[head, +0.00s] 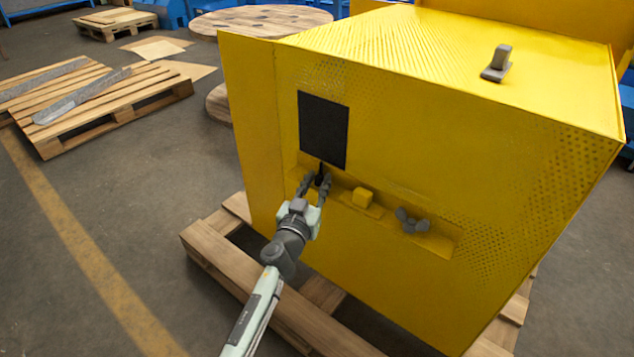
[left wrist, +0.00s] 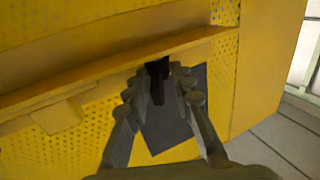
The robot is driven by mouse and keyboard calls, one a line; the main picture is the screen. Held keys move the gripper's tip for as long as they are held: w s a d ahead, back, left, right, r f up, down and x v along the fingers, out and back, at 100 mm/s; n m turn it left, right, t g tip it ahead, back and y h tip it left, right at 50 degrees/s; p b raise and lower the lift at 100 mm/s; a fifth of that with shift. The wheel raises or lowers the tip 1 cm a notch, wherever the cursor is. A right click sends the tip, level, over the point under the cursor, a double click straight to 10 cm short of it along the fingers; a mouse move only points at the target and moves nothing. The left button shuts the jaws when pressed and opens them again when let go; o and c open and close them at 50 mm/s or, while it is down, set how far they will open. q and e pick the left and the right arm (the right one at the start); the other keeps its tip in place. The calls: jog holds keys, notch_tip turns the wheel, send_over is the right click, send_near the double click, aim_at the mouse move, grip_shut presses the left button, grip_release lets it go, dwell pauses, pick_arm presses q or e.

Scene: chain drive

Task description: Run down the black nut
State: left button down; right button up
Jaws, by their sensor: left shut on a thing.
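My left gripper (head: 316,182) is at the yellow housing's front, by the left end of its ledge and just below the black square panel (head: 324,131). Its fingers are shut on a small black piece (head: 321,171), apparently the black nut. In the left wrist view, the black piece (left wrist: 157,78) stands between the fingertips (left wrist: 165,92) at the ledge, in front of the dark panel (left wrist: 172,128). The fingers hide most of its shape, and I cannot tell how it meets any thread. My right gripper is not in view.
The ledge (head: 440,243) also carries a yellow block (head: 362,197) and a grey three-lobed knob (head: 412,221), right of my gripper. A grey latch (head: 497,63) is on top of the yellow housing (head: 520,180). The housing stands on a wooden pallet (head: 225,265).

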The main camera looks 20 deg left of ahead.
pick_arm(q)
jog(key=shift+r, duration=0.1)
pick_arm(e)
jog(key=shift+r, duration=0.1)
